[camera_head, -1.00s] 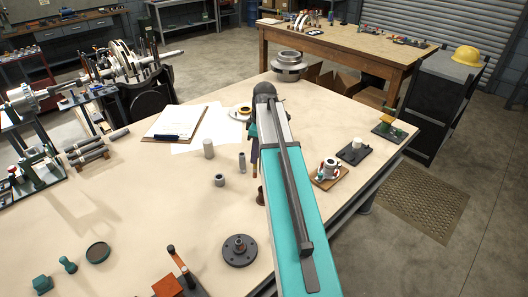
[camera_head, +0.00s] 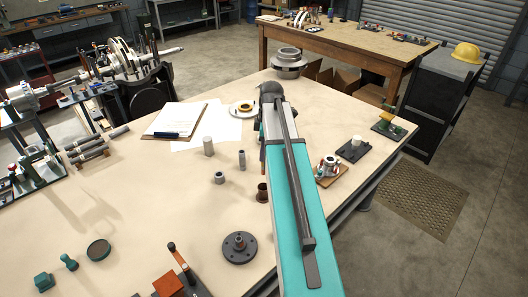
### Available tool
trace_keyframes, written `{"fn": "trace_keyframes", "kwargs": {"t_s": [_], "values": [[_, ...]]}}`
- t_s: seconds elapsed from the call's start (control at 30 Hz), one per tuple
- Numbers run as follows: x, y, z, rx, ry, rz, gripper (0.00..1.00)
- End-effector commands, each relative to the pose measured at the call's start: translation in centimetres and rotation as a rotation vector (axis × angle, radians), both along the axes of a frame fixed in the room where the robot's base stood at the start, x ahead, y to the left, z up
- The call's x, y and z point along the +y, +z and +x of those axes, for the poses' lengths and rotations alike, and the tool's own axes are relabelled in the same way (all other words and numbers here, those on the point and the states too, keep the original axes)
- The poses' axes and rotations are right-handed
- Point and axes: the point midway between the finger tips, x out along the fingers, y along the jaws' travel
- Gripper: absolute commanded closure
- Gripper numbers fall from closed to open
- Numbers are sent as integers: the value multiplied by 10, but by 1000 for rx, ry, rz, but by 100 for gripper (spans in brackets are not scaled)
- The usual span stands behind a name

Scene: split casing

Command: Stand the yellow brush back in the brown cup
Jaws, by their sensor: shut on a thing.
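The brown cup (camera_head: 262,192) stands on the beige workbench, close to the left edge of my arm. Its right side is close to or partly behind the arm. I see no brush standing up from its mouth. The yellow brush cannot be made out anywhere. My arm reaches forward over the bench, and only a thin dark sliver of its far end shows at its left side, above the cup. My gripper's jaws are hidden behind the arm, so I cannot see what is between them.
A dark flanged disc (camera_head: 239,247) lies in front of the cup. Small grey cylinders (camera_head: 242,160) stand left of it. A clipboard (camera_head: 175,119) and a white plate (camera_head: 243,108) lie farther back. A small brown board (camera_head: 329,174) with parts is right of the arm.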

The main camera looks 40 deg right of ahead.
Motion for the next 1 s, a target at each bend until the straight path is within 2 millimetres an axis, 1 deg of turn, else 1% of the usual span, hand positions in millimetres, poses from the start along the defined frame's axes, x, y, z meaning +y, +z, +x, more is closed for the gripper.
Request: {"fn": "trace_keyframes", "kwargs": {"t_s": [1.0], "values": [[1, -52, 0, 0, 0, 0, 100]]}}
